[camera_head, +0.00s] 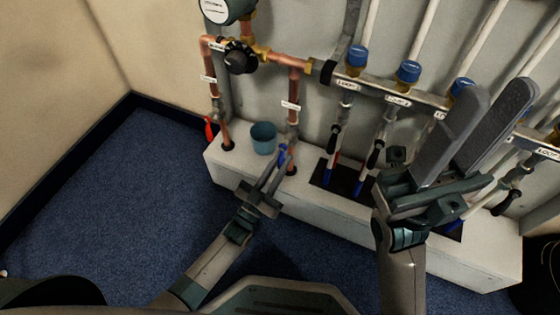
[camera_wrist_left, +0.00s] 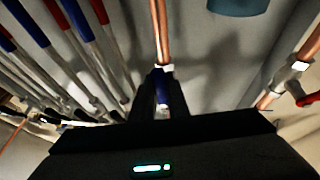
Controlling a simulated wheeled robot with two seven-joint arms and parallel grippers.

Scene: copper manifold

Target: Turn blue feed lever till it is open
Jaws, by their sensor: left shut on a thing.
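The blue feed lever (camera_head: 283,152) is on the right-hand copper pipe (camera_head: 293,110), low down near the white ledge. In the left wrist view the blue lever (camera_wrist_left: 163,88) sits between my left fingers, just below a copper pipe (camera_wrist_left: 161,30) and a pale fitting. My left gripper (camera_head: 279,162) is shut on the lever from the front. The fingers hide part of the lever and its valve body, so its exact angle to the pipe is hard to tell. My right gripper (camera_head: 494,106) is open and empty, raised in front of the manifold's right part.
A red lever (camera_head: 209,129) is on the left copper pipe. A blue-grey cup (camera_head: 263,137) stands on the white ledge (camera_head: 330,208) between the pipes. Blue-capped valves (camera_head: 408,72) and several loop pipes line the manifold to the right. The blue carpet (camera_head: 120,190) is clear at left.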

